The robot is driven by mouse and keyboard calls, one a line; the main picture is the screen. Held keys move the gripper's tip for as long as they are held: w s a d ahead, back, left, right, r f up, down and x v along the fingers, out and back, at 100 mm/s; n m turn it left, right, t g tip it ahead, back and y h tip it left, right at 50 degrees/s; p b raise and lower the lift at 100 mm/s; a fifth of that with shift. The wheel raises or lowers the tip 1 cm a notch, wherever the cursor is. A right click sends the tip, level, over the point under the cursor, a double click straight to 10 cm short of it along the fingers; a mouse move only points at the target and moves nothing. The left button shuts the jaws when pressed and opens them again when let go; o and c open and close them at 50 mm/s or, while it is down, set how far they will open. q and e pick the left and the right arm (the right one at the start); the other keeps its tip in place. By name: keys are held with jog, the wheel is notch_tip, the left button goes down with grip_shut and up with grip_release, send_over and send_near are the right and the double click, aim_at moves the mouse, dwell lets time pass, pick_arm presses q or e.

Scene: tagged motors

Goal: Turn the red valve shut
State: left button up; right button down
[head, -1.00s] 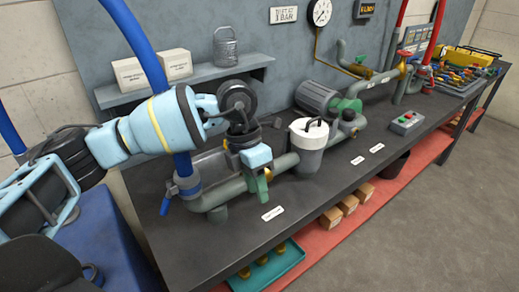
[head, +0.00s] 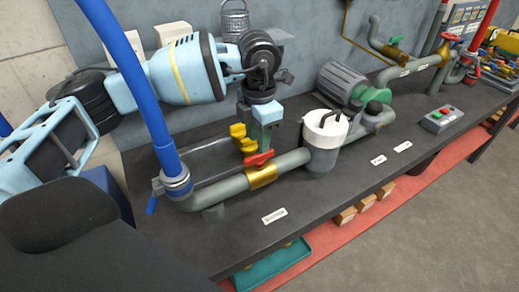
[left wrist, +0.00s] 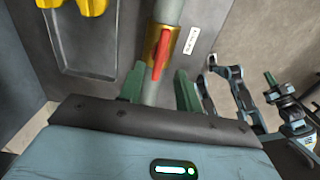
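A short red lever valve (head: 258,159) sits on a brass collar (head: 262,178) on the grey pipe at the near end of the bench. The lever lies roughly along the pipe. My left gripper (head: 262,138) points down just above it. In the left wrist view its green fingers (left wrist: 160,88) are apart and empty, with the red lever (left wrist: 161,52) beyond the gap, apart from them as far as I can tell. What looks like my right gripper (left wrist: 271,80) shows small at the right of the left wrist view; its opening is unclear.
Several yellow pieces (head: 243,139) stand close behind the lever. A blue riser pipe (head: 150,110) rises at left. A white-topped canister (head: 325,130) stands right of the lever. A red handwheel (head: 455,39) is farther right. The bench front (head: 240,235) is mostly clear.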

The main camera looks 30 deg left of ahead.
aim_at(259, 154)
pick_arm(q)
jog(key=shift+f, duration=2.45)
grip_shut()
